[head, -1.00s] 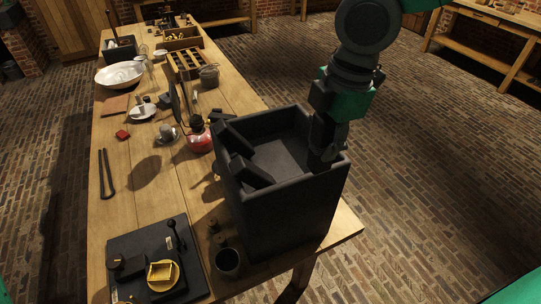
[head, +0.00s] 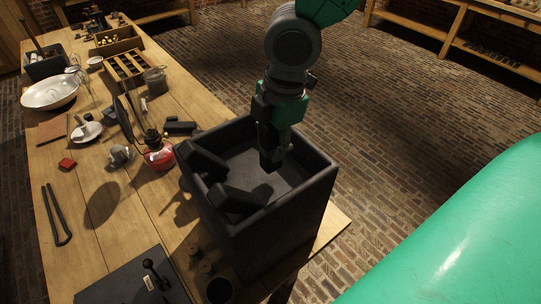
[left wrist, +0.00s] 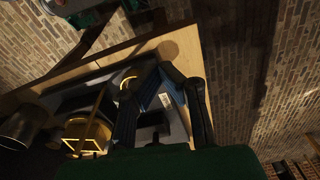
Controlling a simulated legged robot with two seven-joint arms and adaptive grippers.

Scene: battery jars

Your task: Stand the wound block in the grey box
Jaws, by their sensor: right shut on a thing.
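The grey box (head: 262,236) is a tall, dark, open-topped box at the near right edge of the table. My right gripper (head: 269,163) points down into its opening and is shut on a small dark block, mostly hidden by the fingers. I cannot see any winding on it or tell whether it touches the box floor. Two other dark blocks, one (head: 204,161) behind the other (head: 238,197), lean at the box's left side.
A dark slab (head: 120,285) with a black lever lies left of the box. Small round pieces and a dark cup (head: 219,291) stand close by. A red-bottomed lamp (head: 159,156) and black tongs (head: 55,215) are further left.

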